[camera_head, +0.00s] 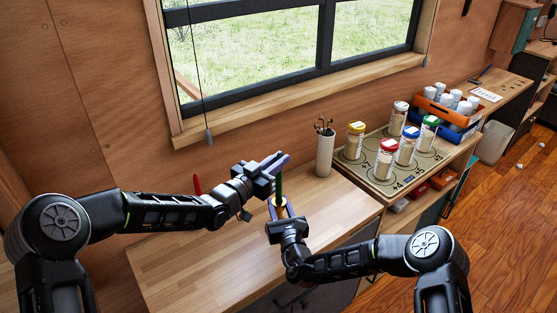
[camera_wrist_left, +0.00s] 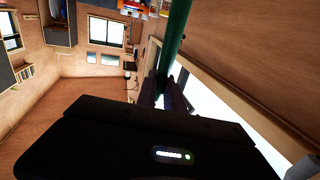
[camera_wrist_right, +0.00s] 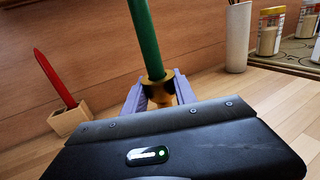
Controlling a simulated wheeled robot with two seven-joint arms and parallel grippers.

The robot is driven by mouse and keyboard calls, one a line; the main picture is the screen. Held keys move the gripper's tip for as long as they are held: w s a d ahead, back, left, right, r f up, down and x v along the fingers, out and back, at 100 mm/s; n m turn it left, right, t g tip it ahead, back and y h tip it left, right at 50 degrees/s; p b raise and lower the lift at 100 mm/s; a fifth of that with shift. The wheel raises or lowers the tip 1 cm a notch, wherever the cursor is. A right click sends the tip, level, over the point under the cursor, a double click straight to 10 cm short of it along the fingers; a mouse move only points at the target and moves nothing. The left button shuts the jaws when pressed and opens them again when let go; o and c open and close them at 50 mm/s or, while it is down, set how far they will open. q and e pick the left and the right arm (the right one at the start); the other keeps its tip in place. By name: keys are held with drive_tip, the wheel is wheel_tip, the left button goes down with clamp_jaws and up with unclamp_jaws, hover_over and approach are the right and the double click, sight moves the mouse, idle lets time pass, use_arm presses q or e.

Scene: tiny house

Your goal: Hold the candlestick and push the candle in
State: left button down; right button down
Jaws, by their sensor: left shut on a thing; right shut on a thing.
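A green candle (camera_head: 279,188) stands nearly upright above a brass-coloured candlestick (camera_head: 281,204). My left gripper (camera_head: 275,163) is shut on the candle's upper part; the candle also shows between its fingers in the left wrist view (camera_wrist_left: 176,30). My right gripper (camera_head: 281,212) is shut on the candlestick, with purple fingers on either side of it in the right wrist view (camera_wrist_right: 157,92). There the candle's lower end (camera_wrist_right: 151,62) meets the candlestick's dark-and-yellow top. How deep it sits inside is hidden. The candlestick's base is hidden behind my right gripper.
A red candle (camera_wrist_right: 53,77) stands in a wooden block (camera_wrist_right: 70,119) on the wooden counter (camera_head: 200,262). A pale cylindrical holder (camera_head: 325,154) stands at the back. Jars with coloured lids (camera_head: 389,147) stand on a board to the right. The counter's front left is clear.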

use_arm(q)
drive_tip(key=shift+f, duration=0.1)
drive_tip(key=shift+f, duration=0.3)
drive_tip(key=c, duration=1.4)
unclamp_jaws()
drive_tip(key=v, duration=1.2)
